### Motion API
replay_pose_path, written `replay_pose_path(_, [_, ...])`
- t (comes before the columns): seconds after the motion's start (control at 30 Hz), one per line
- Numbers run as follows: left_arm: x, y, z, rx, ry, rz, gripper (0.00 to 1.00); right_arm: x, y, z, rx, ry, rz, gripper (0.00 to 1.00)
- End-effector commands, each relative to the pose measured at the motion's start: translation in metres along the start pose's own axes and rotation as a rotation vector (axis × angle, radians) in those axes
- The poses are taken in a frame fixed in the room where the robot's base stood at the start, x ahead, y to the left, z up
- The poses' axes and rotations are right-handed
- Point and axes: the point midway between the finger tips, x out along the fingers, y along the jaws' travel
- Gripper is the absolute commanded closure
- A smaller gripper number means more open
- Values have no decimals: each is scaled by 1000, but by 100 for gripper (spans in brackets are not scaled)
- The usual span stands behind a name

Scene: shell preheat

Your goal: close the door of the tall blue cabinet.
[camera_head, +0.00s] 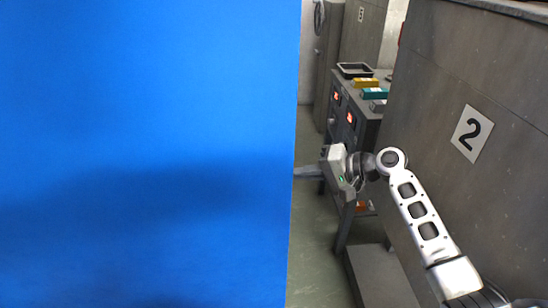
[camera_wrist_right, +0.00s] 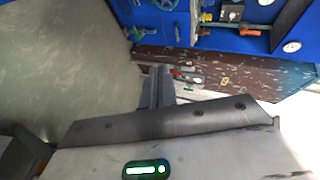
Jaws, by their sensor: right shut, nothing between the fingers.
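A large flat blue panel (camera_head: 145,150), which looks like part of the tall blue cabinet, fills the left half of the head view. I cannot tell whether it is the door or a side, or how far the door is open. My right gripper (camera_head: 303,172) is shut and empty, pointing left at the panel's right edge. Its fingertips are at or behind that edge; I cannot tell whether they touch. In the right wrist view the shut fingers (camera_wrist_right: 159,86) reach forward over open space. My left gripper is not in view.
A grey wall or partition marked 2 (camera_head: 440,110) stands close along my right arm. Behind is a dark bench (camera_head: 342,110) with a black tray (camera_head: 355,70) and coloured blocks. The wrist view shows a blue tool-hung panel (camera_wrist_right: 165,27) above a worn brown surface (camera_wrist_right: 215,66).

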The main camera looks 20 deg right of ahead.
Motion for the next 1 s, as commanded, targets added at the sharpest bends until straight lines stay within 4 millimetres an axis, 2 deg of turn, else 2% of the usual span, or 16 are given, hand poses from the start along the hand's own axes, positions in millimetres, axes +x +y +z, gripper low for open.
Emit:
replay_pose_path(0.03, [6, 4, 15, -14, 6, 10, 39, -5, -19, -12, 37, -43, -101, 100])
replay_pose_path(0.1, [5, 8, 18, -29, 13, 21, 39, -22, -52, -19, 77, -117, -221, 100])
replay_pose_path(0.2, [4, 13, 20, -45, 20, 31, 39, -43, -86, -23, 101, -200, -341, 100])
replay_pose_path(0.3, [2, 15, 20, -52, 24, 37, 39, -57, -105, -24, 106, -248, -406, 100])
replay_pose_path(0.37, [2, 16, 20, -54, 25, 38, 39, -59, -112, -23, 108, -263, -424, 100])
replay_pose_path(0.47, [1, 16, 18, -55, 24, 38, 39, -53, -119, -21, 109, -270, -433, 100])
replay_pose_path(0.57, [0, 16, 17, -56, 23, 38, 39, -39, -126, -16, 108, -271, -431, 100])
replay_pose_path(0.9, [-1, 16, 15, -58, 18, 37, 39, 26, -157, 0, 108, -270, -431, 100])
replay_pose_path(1.0, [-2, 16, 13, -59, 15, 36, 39, 17, -154, 13, 107, -266, -426, 100])
